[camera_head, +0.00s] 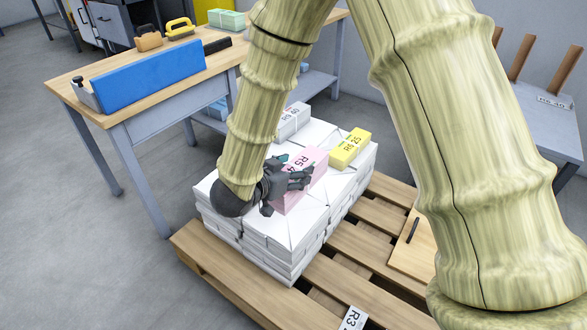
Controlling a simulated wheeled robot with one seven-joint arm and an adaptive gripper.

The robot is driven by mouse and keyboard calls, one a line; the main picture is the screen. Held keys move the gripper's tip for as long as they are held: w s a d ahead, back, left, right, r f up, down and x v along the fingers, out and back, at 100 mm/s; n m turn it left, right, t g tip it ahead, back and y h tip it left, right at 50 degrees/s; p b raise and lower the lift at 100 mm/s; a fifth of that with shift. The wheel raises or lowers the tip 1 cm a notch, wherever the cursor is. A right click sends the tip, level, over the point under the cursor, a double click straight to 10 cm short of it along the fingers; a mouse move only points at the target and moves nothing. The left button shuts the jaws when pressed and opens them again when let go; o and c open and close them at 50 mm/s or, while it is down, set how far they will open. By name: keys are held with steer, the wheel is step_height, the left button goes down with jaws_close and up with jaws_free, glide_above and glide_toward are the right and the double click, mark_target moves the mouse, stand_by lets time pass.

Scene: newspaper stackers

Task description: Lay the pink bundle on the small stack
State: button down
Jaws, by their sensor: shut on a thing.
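A pink bundle (316,157) with a printed label lies at the top of a stack of white bundles (271,234) on a wooden pallet. My gripper (302,180) is shut on the pink bundle's near-left side. The fingers and my arm hide part of it. I cannot tell whether the bundle rests on the white bundles or hangs just above them. A yellow bundle (350,148) and a pale grey bundle (289,122) also lie on top of this stack. I cannot tell any separate small stack apart; my arm hides much of the right side.
The pallet's bare slats (352,251) show at the right, with a wooden board (412,257) and a dark pen-like item on it. A workbench (160,103) at the back left carries a blue block (140,77) and a green bundle (226,19). My arm crosses above the stack.

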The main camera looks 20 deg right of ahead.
steer(key=shift+a+r+p, duration=0.1)
steer(key=shift+r+p, duration=0.2)
steer(key=shift+f+b, duration=0.9)
steer(key=shift+f, duration=3.15)
steer(key=shift+f, duration=0.55)
steer(key=shift+c, duration=1.7)
jaws_free()
steer(key=shift+s, duration=0.1)
steer(key=shift+f, duration=0.1)
